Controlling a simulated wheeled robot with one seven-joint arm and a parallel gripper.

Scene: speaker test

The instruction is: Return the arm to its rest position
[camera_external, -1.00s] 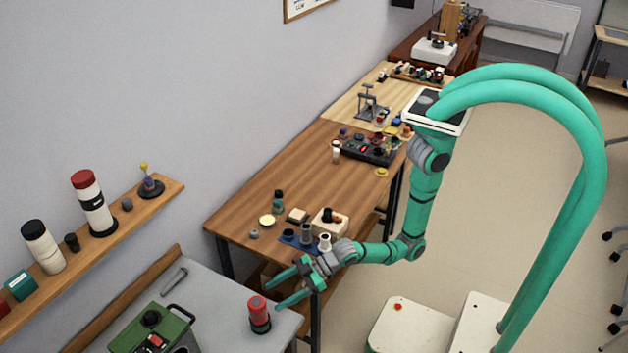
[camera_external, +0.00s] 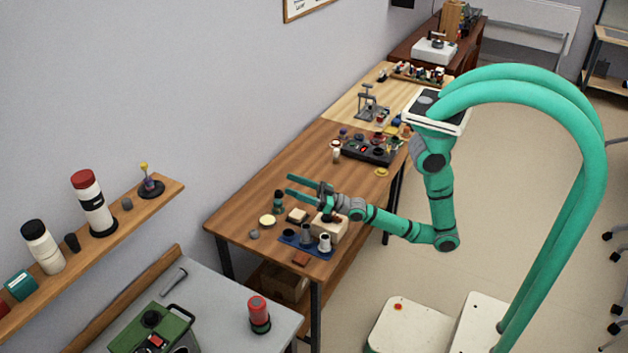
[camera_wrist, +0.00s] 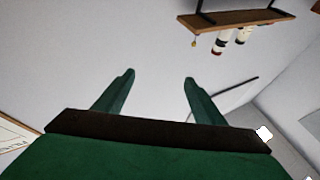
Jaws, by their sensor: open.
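My gripper (camera_external: 288,185) is open and empty, its two green fingers pointing left over the wooden table (camera_external: 235,222). It appears above the small objects at the table's near end and does not visibly hold any of them. My green arm reaches left from the column, with the elbow bent low beside the table.
Below my gripper stand a pale block (camera_external: 330,230), a blue tray (camera_external: 318,251) with cylinders, and a cream disc (camera_external: 267,220). A red cylinder (camera_external: 258,310) stands on the grey bench (camera_external: 220,290). A wall shelf (camera_external: 110,240) holds bottles.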

